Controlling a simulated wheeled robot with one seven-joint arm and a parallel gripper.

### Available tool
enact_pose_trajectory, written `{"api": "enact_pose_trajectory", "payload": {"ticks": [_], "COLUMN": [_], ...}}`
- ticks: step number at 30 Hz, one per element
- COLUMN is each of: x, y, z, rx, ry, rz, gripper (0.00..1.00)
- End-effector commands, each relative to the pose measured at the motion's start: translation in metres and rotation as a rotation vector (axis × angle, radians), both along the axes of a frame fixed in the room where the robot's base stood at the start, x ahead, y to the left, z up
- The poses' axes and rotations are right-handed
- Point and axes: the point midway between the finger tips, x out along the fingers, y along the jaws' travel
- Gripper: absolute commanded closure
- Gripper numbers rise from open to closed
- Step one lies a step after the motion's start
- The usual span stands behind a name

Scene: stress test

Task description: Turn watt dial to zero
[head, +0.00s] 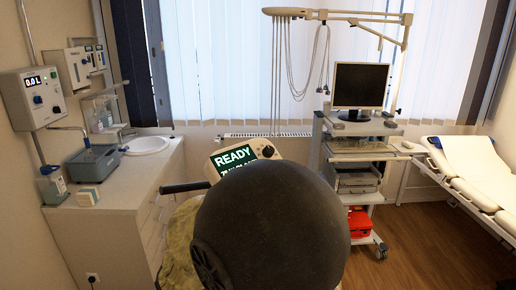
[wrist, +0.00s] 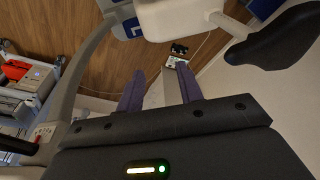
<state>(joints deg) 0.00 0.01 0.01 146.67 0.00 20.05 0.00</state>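The watt dial (head: 267,151) appears as a small dark knob on the right of a pale console (head: 214,163), partly seen in the head view. The console's dark screen (head: 235,157) shows "READY" in light letters, with a second line cut off below. A large dark rounded shape hides the console's lower part. The dial's setting is too small to read. My gripper (wrist: 158,72) shows in the wrist view with two purple fingers spread apart and nothing visibly held. The dial is not seen in the wrist view. My gripper is not seen in the head view.
A dark handlebar (head: 186,187) sticks out left of the console. A monitor cart (head: 362,130) stands behind right, and a white bed (head: 470,170) further right. A counter (head: 120,190) lines the left wall. The wrist view shows a black saddle (wrist: 275,42) and wooden floor.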

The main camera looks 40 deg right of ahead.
Motion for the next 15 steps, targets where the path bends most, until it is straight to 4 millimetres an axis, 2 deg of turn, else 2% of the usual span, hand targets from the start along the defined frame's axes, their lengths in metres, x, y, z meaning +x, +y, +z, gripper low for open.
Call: {"api": "enact_pose_trajectory", "payload": {"ticks": [6,9,10,15], "x": [0.0,0.002,0.003,0.03], "y": [0.0,-0.001,-0.003,-0.022], "z": [0.0,0.001,0.003,0.022], "rx": [0.0,0.002,0.003,0.029], "ry": [0.0,-0.002,-0.004,-0.036], "rz": [0.0,-0.008,-0.016,-0.139], "gripper": [0.64,0.45,0.45,0.45]}}
